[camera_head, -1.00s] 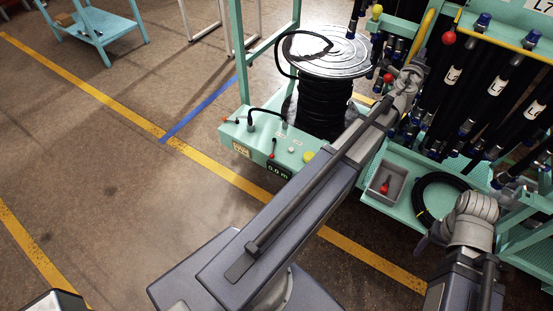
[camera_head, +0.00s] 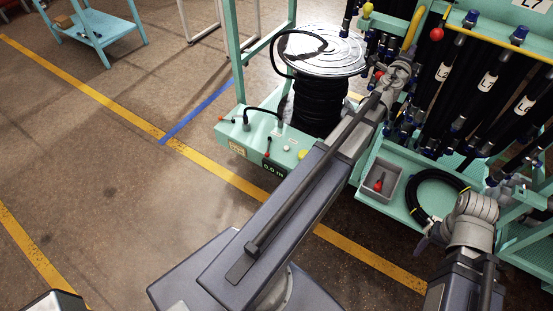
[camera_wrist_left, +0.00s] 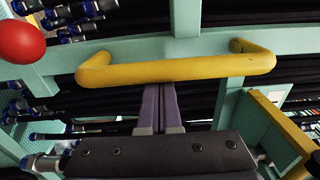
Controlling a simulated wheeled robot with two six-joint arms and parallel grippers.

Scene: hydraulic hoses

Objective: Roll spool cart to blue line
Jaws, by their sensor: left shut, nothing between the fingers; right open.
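The teal spool cart (camera_head: 228,139) carries a spool (camera_head: 322,52) wound with black hose and a control panel reading 0.0 m. A yellow handle (camera_head: 413,29) stands on the cart's hose rack. My left gripper (camera_head: 405,61) is at that handle. In the left wrist view its fingers (camera_wrist_left: 166,88) are shut and empty, with tips at the lower edge of the handle (camera_wrist_left: 180,70). My right gripper (camera_head: 428,236) is open beside the lower tray; its fingers are partly hidden.
Black hoses (camera_head: 480,85) hang on the rack at right. A grey bin (camera_head: 391,178) and a coiled hose (camera_head: 437,190) sit on the lower tray. A yellow floor line (camera_head: 100,97) runs diagonally past the cart. A teal table (camera_head: 97,30) stands far left. The left floor is clear.

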